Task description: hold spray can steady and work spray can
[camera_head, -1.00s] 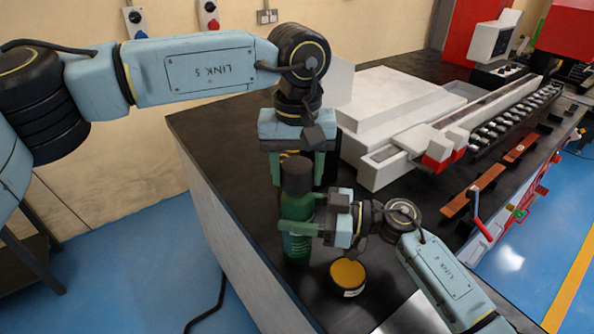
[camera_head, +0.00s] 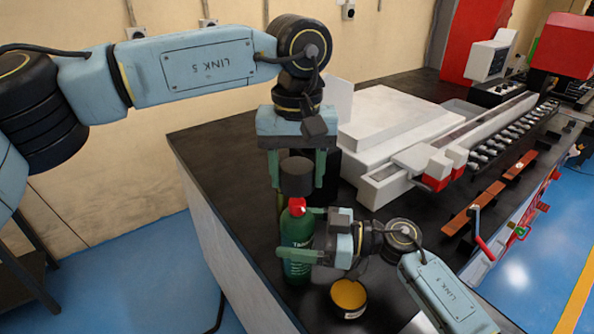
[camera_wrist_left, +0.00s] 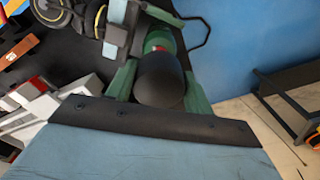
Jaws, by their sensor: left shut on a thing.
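The green spray can (camera_head: 298,240) stands on the black bench top, with its red nozzle (camera_head: 297,206) uncovered. My left gripper (camera_head: 297,170) is shut on the black cap (camera_head: 297,182), held just above the nozzle. In the left wrist view the cap (camera_wrist_left: 160,80) sits between the green fingers, with part of the can (camera_wrist_left: 157,40) and a bit of red behind it. My right gripper (camera_head: 304,234) reaches in from the right, its fingers around the can's body and apparently shut on it. The far finger's contact is partly hidden.
An open tin with yellow-orange contents (camera_head: 348,295) stands just right of the can, below my right gripper. A white machine (camera_head: 400,125) fills the bench behind. Copper-coloured bars (camera_head: 460,222) lie to the right. The bench's left edge (camera_head: 215,215) is near the can.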

